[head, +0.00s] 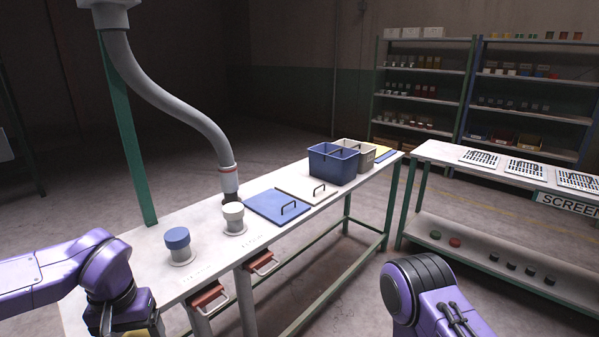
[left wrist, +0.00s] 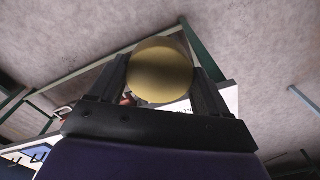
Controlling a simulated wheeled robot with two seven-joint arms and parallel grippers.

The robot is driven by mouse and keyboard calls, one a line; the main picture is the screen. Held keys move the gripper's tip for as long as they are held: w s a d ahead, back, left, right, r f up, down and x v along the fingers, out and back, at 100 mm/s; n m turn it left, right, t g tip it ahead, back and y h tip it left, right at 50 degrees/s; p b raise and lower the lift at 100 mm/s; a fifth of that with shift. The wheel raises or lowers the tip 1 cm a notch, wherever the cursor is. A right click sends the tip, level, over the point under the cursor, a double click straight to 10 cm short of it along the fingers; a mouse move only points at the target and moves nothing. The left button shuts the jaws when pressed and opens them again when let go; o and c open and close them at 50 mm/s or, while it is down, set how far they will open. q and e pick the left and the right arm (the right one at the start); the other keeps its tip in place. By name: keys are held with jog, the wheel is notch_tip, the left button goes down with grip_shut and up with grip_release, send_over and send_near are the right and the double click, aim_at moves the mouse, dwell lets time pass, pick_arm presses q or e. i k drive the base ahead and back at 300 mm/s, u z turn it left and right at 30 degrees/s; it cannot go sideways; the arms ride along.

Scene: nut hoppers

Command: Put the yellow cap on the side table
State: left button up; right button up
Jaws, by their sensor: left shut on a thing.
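The yellow cap (left wrist: 160,72) is a round, dull yellow piece between the two dark fingers of my left gripper (left wrist: 160,85) in the left wrist view. The gripper is shut on it. The fingertips are hidden there. No table in view is clearly marked as the side table. My right arm shows at the bottom right of the head view, but its gripper is out of view.
A table marked SCREEN (head: 520,182) stands at right.

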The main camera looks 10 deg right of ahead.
aim_at(272, 183)
jog(key=z, duration=0.75)
jog(key=i, duration=1)
jog(key=z, duration=0.7)
jog(key=i, duration=0.95)
jog(key=u, duration=0.75)
jog(key=i, duration=0.75)
jog(key=u, duration=0.6)
